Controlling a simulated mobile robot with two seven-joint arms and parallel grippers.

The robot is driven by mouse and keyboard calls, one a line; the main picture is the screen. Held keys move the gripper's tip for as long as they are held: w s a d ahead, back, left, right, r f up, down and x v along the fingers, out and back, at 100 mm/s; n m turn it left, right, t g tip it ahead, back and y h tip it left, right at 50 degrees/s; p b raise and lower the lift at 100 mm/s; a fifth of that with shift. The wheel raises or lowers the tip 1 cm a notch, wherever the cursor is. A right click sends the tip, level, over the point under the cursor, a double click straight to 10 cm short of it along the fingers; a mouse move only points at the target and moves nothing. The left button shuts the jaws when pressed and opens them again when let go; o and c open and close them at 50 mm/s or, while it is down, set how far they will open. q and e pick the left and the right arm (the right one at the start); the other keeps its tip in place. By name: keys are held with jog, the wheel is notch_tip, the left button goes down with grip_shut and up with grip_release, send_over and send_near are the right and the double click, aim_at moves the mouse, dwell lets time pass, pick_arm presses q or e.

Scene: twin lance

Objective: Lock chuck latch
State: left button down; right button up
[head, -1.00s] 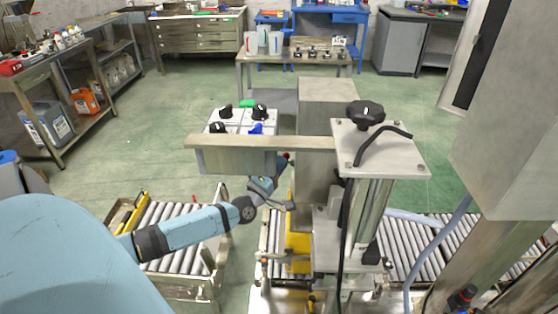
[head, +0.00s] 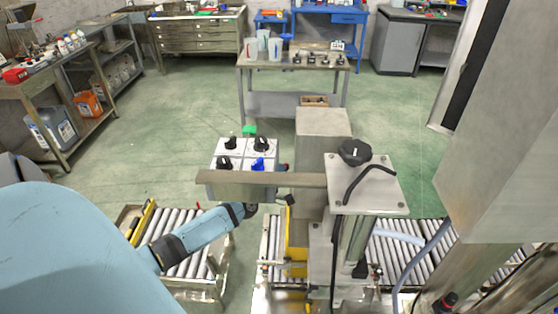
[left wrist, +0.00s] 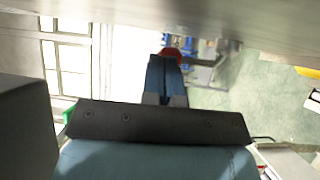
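The machine (head: 365,185), with a grey top plate and black star knob, stands right of centre in the head view. A red knob (head: 285,167), possibly the latch handle, peeks out behind its horizontal beam (head: 262,180). A red rounded part (left wrist: 172,54) also shows in the left wrist view, straight beyond my fingertips. My left gripper (left wrist: 167,62) has its blue fingers together there, close to the red part; contact is unclear. In the head view the beam largely hides the gripper. The rest of the latch is hidden. My right gripper is not in view.
A white panel with black and blue knobs (head: 228,152) is behind the beam. Roller conveyors (head: 184,228) flank the machine, with a yellow part (head: 297,238) beside its column. A grey hose (head: 425,262) hangs at right. Open green floor lies behind.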

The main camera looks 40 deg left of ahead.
pick_arm(q)
jog(key=shift+w+a, duration=0.2)
jog(key=shift+w, duration=0.05)
jog(key=s+d+f+b, duration=0.1)
jog(key=s+b, duration=0.1)
jog(key=s, duration=1.1)
jog(key=shift+s+d, duration=0.25)
jog(key=shift+s, duration=0.1)
jog(key=s+d+f+m+g+h+p, duration=0.1)
jog(key=s+d+f+m+g, duration=0.1)
jog(key=s+d+m, duration=0.2)
jog(key=s+d+f+m+g+h+p, duration=0.2)
jog(key=s+d+m, duration=0.3)
jog(key=d+m, duration=0.5)
jog(key=s+d+f+m+g+h+p, duration=0.2)
jog(key=d+m, duration=0.5)
jog(key=d, duration=0.7)
notch_tip(320, 180, down, 2)
jog(key=s+g, duration=0.1)
jog(key=s, duration=0.1)
jog(key=shift+s+d+f+m+g, duration=0.15)
jog(key=shift+s+d+m+g, duration=0.15)
jog(key=shift+s+g, duration=0.1)
